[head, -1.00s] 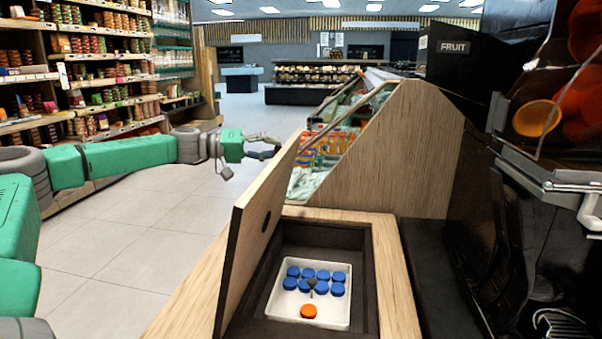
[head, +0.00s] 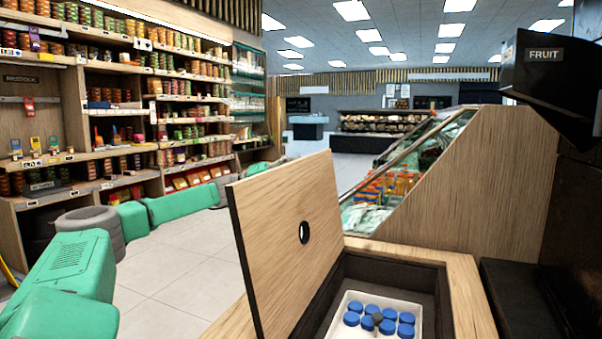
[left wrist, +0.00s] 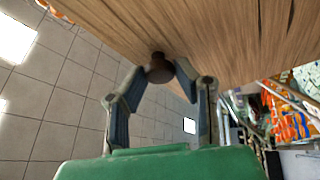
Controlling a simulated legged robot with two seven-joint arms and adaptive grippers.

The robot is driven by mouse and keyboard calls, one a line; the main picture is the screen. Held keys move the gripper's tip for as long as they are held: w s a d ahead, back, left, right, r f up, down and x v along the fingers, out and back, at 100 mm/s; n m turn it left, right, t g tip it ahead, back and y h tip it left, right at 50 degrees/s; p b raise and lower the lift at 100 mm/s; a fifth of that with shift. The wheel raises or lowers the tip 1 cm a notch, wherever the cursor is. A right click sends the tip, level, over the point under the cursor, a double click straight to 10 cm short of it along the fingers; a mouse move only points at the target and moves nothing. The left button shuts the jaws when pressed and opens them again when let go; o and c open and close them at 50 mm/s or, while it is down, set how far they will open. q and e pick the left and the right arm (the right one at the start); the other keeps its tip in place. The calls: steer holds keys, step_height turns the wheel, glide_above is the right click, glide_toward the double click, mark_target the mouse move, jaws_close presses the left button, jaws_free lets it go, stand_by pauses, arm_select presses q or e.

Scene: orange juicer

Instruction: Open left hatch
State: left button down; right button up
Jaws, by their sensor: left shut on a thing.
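The left hatch (head: 285,235) is a light wood lid with dark edges and a round hole. It stands raised on the left side of a dark counter compartment (head: 400,275). The left wrist view shows the hatch's wooden face (left wrist: 225,35) with a round dark knob (left wrist: 158,68). My left gripper (left wrist: 158,75) has its two fingers on either side of this knob, closed on it. In the head view the hatch hides my left gripper; only parts of my green left arm show. My right gripper is in neither view.
A white tray (head: 336,325) with several blue caps lies in the compartment. A wooden-sided display case (head: 500,190) stands behind the counter, with a black FRUIT unit (head: 545,75) at right. Stocked shelves (head: 190,110) line the left; tiled floor lies between.

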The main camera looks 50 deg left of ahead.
arm_select(q)
steer(key=shift+f, duration=0.4)
steer(key=c, duration=1.3)
jaws_free()
steer(key=shift+w, duration=0.1)
steer(key=shift+o, duration=0.2)
steer(key=shift+r, duration=0.1)
steer(key=v, duration=1.2)
steer(key=shift+f, duration=0.2)
steer(key=shift+w, duration=0.1)
